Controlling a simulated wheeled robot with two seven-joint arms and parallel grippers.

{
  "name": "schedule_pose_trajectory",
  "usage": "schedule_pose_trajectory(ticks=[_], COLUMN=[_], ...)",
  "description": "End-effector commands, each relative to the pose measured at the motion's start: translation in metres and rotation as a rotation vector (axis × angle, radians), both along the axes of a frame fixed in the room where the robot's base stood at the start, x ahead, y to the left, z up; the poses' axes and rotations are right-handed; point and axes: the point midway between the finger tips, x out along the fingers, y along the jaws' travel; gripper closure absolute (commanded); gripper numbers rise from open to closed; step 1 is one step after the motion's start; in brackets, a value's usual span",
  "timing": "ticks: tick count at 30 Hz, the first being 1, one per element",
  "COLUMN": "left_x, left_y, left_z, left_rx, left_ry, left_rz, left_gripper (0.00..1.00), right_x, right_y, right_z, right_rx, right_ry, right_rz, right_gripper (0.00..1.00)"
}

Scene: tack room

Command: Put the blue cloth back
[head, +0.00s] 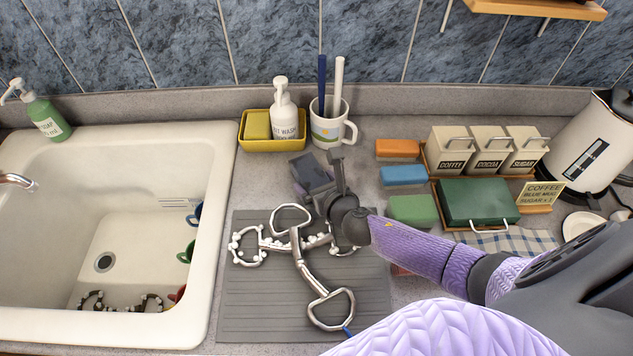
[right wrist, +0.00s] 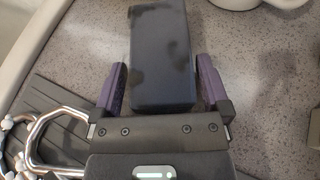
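A dark blue-black block with black smudges (right wrist: 160,55) lies between the two purple fingers of my right gripper (right wrist: 160,80) in the right wrist view. Narrow gaps show on both sides, so the gripper is open around it. In the head view my right gripper (head: 318,178) points down beside the dark block (head: 308,168), behind the drying mat. A bright blue folded pad (head: 403,175), possibly the cloth, lies between an orange (head: 397,147) and a green one (head: 413,209). A blue-and-white checked cloth (head: 500,242) lies partly under the green box. My left gripper is out of view.
Metal horse bits (head: 300,255) lie on the grey ribbed mat (head: 250,310). The white sink (head: 215,235) is left. A yellow tray (head: 262,145) and a mug with brushes (head: 328,133) stand behind. Canisters (head: 490,152), a green box (head: 478,203) and a kettle (head: 588,150) are right.

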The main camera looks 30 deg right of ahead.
Motion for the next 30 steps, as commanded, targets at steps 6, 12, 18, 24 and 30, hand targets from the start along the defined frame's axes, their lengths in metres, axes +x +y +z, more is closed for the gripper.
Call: schedule_pose_trajectory(ticks=[6, 12, 18, 24, 30], left_x=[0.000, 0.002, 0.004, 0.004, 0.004], left_y=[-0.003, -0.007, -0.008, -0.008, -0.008], left_z=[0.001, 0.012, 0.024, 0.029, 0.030], left_rx=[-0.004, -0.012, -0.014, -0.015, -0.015], left_ry=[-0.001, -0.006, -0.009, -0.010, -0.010], left_rz=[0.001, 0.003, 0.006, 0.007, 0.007], left_gripper=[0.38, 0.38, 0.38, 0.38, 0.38], right_x=[0.000, -0.019, -0.062, -0.098, -0.110], right_y=[0.000, -0.001, -0.001, -0.002, -0.002], right_z=[0.001, 0.013, 0.032, 0.046, 0.052], right_rx=[0.000, -0.001, 0.000, -0.001, -0.001], right_ry=[0.000, 0.002, 0.003, 0.002, -0.002], right_rz=[0.000, 0.001, 0.002, 0.001, -0.001], right_gripper=[0.00, 0.00, 0.00, 0.00, 0.00])
